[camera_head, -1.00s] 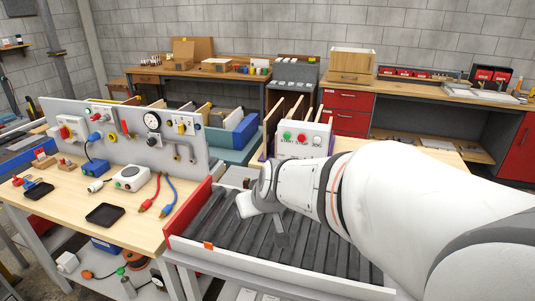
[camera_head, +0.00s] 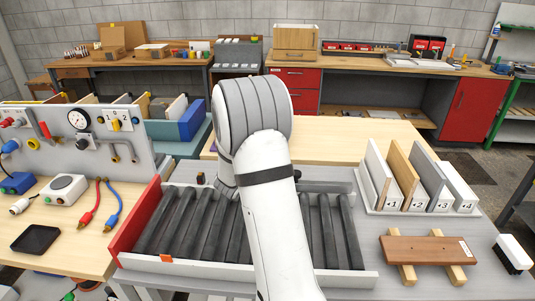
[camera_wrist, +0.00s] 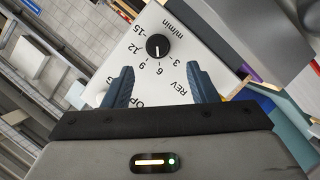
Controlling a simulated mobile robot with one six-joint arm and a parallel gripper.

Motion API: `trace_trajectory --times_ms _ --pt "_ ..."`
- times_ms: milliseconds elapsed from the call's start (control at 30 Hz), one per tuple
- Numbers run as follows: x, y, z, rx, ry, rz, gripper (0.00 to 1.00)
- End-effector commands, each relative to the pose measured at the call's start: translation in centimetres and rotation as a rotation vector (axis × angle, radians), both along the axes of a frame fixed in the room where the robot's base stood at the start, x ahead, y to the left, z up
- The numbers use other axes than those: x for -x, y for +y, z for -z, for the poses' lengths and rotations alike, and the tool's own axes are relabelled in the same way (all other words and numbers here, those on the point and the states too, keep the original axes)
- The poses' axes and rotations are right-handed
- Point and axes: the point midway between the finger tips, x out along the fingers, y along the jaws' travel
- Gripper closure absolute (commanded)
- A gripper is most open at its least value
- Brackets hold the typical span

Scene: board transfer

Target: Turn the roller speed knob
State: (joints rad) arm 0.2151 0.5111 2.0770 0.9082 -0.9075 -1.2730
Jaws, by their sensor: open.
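The roller speed knob (camera_wrist: 158,46) is a round black knob on a white panel (camera_wrist: 205,50), seen in the wrist view. A scale marked 3, 6, 9, 12 and 15 with "m/min" runs around it. A small pale mark shows on the knob on the side toward the 6. My gripper (camera_wrist: 162,80) is open and empty, with its two blue fingers to either side below the knob in the picture, not around it. In the head view my arm hides the control box, the knob and my gripper.
The roller conveyor (camera_head: 180,222) with a red end plate (camera_head: 135,218) lies under my arm. At right stand upright numbered boards (camera_head: 405,175) and a brown board (camera_head: 425,249) on two wooden strips. A panel (camera_head: 100,150) with a gauge stands left.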

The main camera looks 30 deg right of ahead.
Motion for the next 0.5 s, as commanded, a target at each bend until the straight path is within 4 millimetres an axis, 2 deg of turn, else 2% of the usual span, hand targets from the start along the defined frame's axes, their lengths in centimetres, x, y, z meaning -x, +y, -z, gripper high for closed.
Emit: trace_trajectory --times_ms 100,300,500 --pt "-1.0 -1.9 0.5 -0.001 0.0 0.008 0.47" --pt "-2.6 -4.5 1.3 -0.003 0.0 0.011 0.47" --pt "-3.4 -5.7 1.7 -0.003 -0.003 0.011 0.47"
